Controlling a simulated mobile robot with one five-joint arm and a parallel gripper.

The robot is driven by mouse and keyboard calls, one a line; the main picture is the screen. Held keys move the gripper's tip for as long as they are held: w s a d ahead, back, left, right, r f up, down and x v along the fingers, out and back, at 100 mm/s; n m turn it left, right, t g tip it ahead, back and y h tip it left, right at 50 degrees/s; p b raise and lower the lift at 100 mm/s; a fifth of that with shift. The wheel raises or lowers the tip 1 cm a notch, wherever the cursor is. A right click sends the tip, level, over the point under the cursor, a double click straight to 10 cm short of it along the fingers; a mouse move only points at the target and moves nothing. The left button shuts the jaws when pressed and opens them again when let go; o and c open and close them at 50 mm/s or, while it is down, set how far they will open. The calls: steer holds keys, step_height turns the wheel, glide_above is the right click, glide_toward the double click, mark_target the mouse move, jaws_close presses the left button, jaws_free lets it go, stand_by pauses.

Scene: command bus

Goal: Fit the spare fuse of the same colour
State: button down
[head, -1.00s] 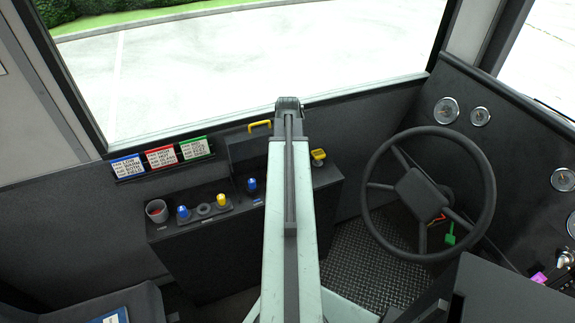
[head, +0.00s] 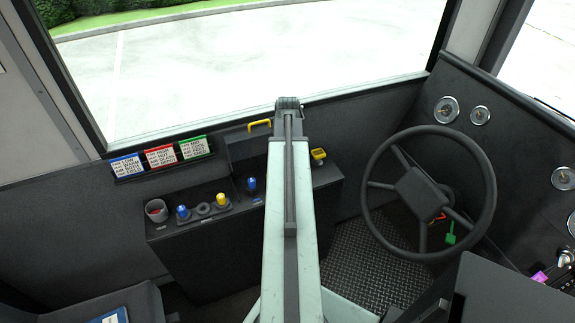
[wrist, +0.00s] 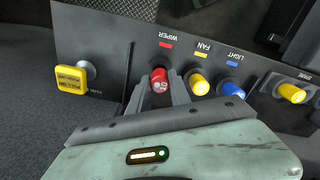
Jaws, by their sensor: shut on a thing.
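In the wrist view my gripper (wrist: 160,86) is shut on a red fuse (wrist: 159,74) and holds it at the panel, under the red mark of the WIPER label (wrist: 168,42). The fingers hide its lower part, so I cannot tell whether it is fully seated. Beside it stand a yellow fuse (wrist: 199,84) at FAN and a blue fuse (wrist: 231,87) at LIGHT. In the head view my arm hides the gripper and the red fuse. The spare row there has a blue fuse (head: 183,212), an empty grey ring (head: 204,209) and a yellow fuse (head: 221,200).
A yellow push button (wrist: 72,80) stands left of the gripper in the wrist view. A grey cup (head: 156,210) with something red inside is at the console's left end. Three label cards (head: 161,156) are on the wall. The steering wheel (head: 428,193) is to the right.

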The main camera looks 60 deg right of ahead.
steer(key=shift+f+b, duration=0.95)
steer(key=shift+f, duration=0.1)
steer(key=c, duration=1.1)
jaws_free()
steer(key=shift+r, duration=0.1)
step_height(320, 180, up, 8)
steer(key=p, duration=0.8)
